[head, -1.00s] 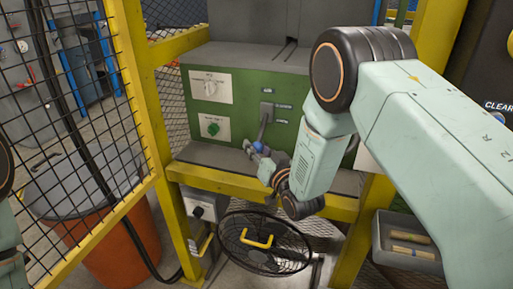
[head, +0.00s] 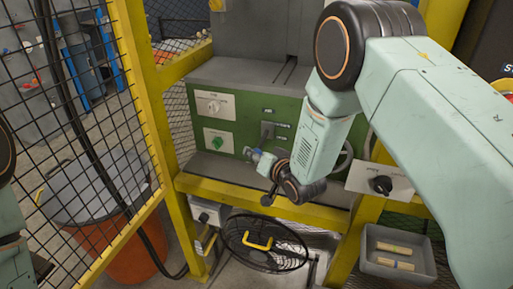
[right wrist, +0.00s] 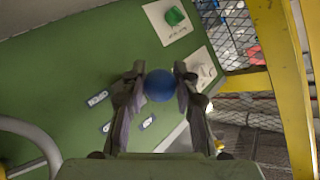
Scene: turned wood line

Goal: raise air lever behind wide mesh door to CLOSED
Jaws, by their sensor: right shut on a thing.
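The lever's grey plate (head: 267,131) is on the green panel (head: 240,108), with small labels around it too small to read. Its blue ball knob (head: 256,154) points out low in front of the plate. My right gripper (head: 263,160) is shut on this knob; the right wrist view shows the blue ball (right wrist: 159,86) between both fingers. The wide mesh door (head: 95,130) stands swung open at the left. My left gripper is out of view; only a bit of that arm shows at the left edge.
A white knob (head: 214,105) and a green knob (head: 217,142) sit left of the lever. Yellow frame posts (head: 150,110) flank the opening. Below are a black fan guard (head: 262,243) and a grey bin (head: 397,270) with wooden pieces. An orange drum (head: 130,250) stands behind the door.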

